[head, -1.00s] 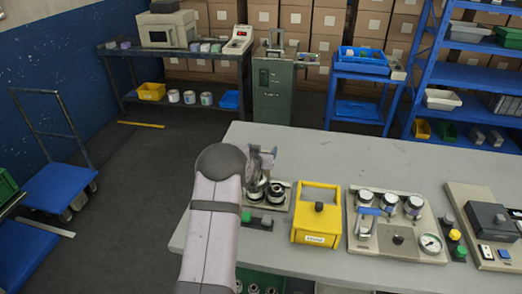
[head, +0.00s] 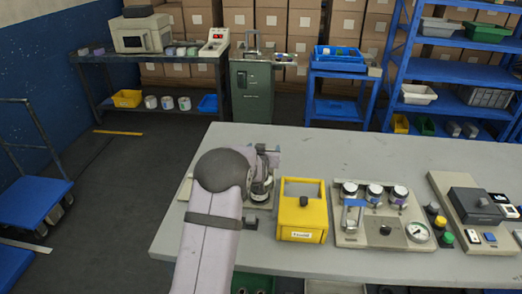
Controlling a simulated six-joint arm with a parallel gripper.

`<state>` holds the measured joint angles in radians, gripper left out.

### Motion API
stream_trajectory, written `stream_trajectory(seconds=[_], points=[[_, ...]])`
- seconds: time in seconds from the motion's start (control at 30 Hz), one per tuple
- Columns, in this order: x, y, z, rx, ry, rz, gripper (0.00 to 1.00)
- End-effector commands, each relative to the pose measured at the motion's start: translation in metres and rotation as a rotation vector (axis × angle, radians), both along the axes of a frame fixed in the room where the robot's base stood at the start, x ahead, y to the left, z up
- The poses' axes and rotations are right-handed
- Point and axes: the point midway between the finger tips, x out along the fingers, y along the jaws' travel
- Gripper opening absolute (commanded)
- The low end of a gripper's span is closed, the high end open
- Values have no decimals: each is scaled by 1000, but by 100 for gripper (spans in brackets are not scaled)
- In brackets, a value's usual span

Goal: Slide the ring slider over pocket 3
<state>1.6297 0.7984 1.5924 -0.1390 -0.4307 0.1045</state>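My gripper (head: 266,160) points down over the fixture at the left of the grey table. A dark round cup (head: 260,190) of that fixture sits just below the fingers; my own arm hides the fixture's left part. Whether the fingers touch anything is too small to tell. To the right, a beige panel (head: 347,238) holds a row of three white-and-dark jars. A small blue bar with a clear frame (head: 353,204) stands in front of the left jar. No part is clearly readable as the ring slider, and no pocket numbers can be read.
A yellow box with a handle (head: 303,218) stands between my gripper and the beige panel. A gauge (head: 418,232) sits on the panel's right corner. Another panel with a dark block (head: 474,204) lies farther right. The table's back half (head: 350,150) is clear.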

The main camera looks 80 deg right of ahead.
Motion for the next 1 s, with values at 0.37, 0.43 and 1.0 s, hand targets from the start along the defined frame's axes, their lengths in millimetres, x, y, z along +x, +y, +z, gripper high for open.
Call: stream_trajectory(seconds=[0.37, 0.43, 1.0], points=[[-3, 0, 0, 0, 2, -5, 89], [-3, 1, 1, 0, 2, -5, 89], [-4, 50, 21, -1, 2, -6, 89]])
